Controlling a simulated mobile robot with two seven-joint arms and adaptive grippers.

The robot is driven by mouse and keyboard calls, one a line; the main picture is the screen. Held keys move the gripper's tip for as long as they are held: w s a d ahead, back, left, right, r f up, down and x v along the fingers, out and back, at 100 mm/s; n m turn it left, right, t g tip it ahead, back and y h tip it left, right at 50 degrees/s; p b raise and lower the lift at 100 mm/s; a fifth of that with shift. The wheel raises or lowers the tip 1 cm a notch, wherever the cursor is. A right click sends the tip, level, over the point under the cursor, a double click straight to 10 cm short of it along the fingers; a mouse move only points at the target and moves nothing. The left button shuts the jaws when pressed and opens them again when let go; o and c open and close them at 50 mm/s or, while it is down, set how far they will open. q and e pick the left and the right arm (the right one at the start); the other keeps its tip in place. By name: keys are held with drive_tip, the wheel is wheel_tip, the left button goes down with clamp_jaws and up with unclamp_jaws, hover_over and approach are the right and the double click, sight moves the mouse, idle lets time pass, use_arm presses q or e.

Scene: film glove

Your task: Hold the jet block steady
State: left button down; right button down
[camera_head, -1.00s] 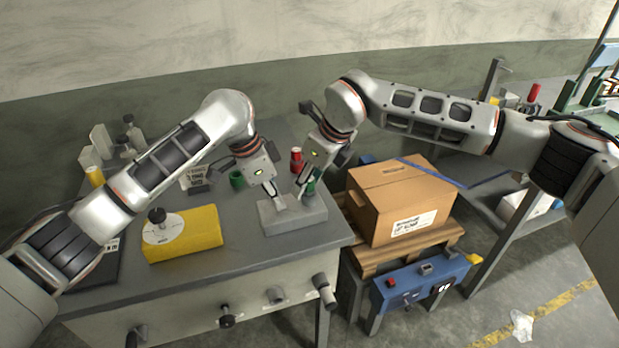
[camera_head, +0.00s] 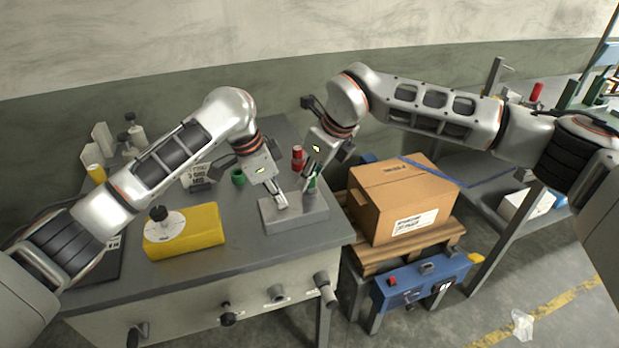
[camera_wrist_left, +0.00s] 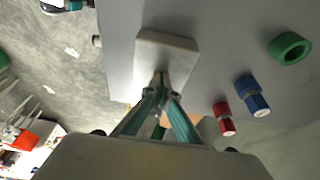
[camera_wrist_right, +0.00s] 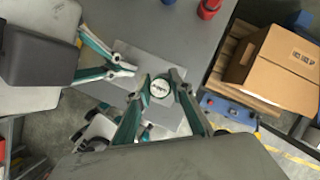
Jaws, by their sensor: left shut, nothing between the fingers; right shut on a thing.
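The jet block, a flat grey block (camera_head: 308,217), lies on the bench near its front right corner. My left gripper (camera_head: 282,204) is shut with nothing between its fingers. Its tips are down at the block's top; the left wrist view shows them (camera_wrist_left: 161,78) over the block (camera_wrist_left: 168,42). Whether they press on it I cannot tell. My right gripper (camera_head: 307,187) is shut on a small green part (camera_head: 312,183) above the block's right end. In the right wrist view this part shows a round, pale, lettered top (camera_wrist_right: 161,88) between the fingertips.
A red cylinder (camera_head: 297,154) and a green ring (camera_head: 238,177) stand behind the block; a blue cylinder (camera_wrist_left: 252,97) is beside the red one. A yellow box (camera_head: 195,232) is at the left. A cardboard box (camera_head: 405,205) stands on a pallet right of the bench.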

use_arm(q)
drive_tip(key=shift+s+a+f, duration=0.15)
drive_tip(key=shift+f, duration=0.25)
use_arm(e)
drive_tip(key=shift+r, duration=3.85)
use_arm(q)
drive_tip(key=shift+r, duration=0.15)
drive_tip(key=shift+w+r, duration=0.2)
drive_tip(key=shift+r, duration=0.4)
use_arm(e)
drive_tip(key=shift+w+f, duration=0.1)
use_arm(q)
drive_tip(key=shift+r, duration=2.05)
